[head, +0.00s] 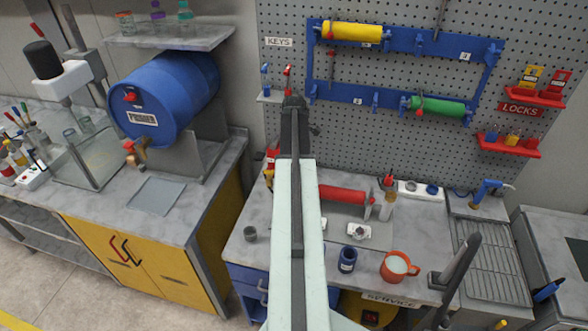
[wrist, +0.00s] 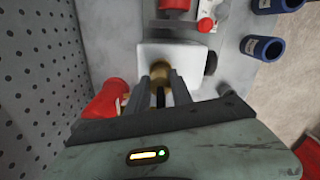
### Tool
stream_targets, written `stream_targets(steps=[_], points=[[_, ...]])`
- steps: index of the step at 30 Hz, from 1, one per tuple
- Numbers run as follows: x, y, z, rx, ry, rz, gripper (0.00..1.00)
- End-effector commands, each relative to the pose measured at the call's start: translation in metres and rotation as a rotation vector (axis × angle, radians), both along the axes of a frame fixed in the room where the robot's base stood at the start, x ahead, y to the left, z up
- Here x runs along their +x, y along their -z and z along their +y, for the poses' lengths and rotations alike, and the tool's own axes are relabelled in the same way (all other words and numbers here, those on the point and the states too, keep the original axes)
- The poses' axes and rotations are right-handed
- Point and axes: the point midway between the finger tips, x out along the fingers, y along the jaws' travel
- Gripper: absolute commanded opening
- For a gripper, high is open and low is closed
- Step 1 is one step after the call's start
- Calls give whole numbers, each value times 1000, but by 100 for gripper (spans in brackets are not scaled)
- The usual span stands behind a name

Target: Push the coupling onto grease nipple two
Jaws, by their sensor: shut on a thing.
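My gripper (wrist: 161,84) shows in the wrist view, its two dark fingers closed around a brass coupling (wrist: 160,70) with a black part behind it. The coupling's far end is right at the near edge of a white block (wrist: 190,50). I cannot tell whether it touches the block or sits on a nipple. No grease nipple or number two can be made out; the coupling and fingers cover that spot. In the head view my arm hides the gripper and coupling. A white block (head: 358,231) stands on the bench right of the arm there.
A red rounded object (wrist: 105,100) lies close left of the fingers. In the head view a red roller (head: 342,194), a blue cup (head: 347,262) and an orange mug (head: 398,268) are on the bench before the pegboard (head: 400,150).

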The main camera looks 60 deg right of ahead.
Motion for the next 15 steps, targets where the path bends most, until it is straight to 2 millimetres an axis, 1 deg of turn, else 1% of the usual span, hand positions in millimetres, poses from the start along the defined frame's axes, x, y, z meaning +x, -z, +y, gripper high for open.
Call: stream_targets(steps=[1,7,12,13,14,15], points=[[0,15,0,0,0,0,0],[0,10,1,0,-1,0,0],[1,15,1,0,-1,0,0],[1,15,1,0,-1,0,29],[1,14,1,0,-1,0,38],[1,13,1,0,-1,0,48]])
